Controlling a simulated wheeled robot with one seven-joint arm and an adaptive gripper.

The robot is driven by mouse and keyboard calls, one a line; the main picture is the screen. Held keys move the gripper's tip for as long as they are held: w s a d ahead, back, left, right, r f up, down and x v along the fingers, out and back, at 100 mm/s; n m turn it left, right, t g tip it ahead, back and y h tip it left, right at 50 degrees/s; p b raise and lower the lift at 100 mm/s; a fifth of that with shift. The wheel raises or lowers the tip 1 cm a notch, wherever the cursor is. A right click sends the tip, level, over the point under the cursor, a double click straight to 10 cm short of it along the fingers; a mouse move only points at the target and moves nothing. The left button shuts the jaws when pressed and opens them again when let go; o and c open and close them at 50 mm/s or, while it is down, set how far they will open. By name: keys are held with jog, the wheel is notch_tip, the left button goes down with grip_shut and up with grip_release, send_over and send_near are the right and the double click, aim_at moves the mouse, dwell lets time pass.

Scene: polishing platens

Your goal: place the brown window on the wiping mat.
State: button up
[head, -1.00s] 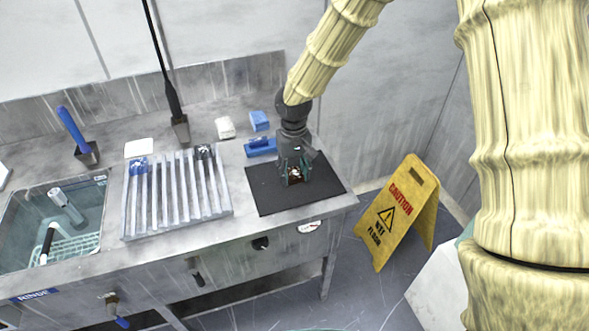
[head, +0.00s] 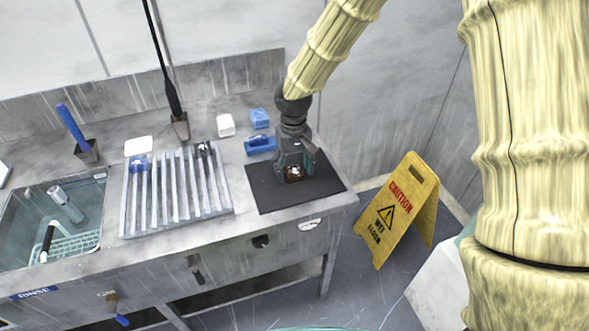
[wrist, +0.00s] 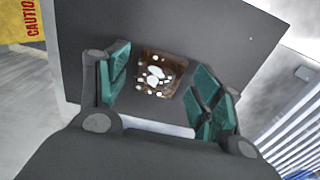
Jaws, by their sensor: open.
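The brown window (wrist: 161,73) is a small square brown piece with pale round spots. It lies on the dark wiping mat (wrist: 240,30), between the spread fingers of my gripper (wrist: 160,88) in the wrist view. Gaps show on both sides of it, so the fingers are apart from it. In the head view my gripper (head: 294,172) is low over the mat (head: 265,197), with the brown window (head: 294,174) partly hidden beneath it. My gripper is open.
A ribbed drying rack (head: 177,192) holds a blue piece and a dark piece. Blue blocks (head: 259,118) stand behind the mat. A sink (head: 75,240) is at the left. A yellow caution sign (head: 400,210) stands on the floor at right.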

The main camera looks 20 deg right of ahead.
aim_at(294, 172)
notch_tip(294, 172, up, 11)
jog(key=b, duration=0.1)
jog(key=shift+r, duration=0.2)
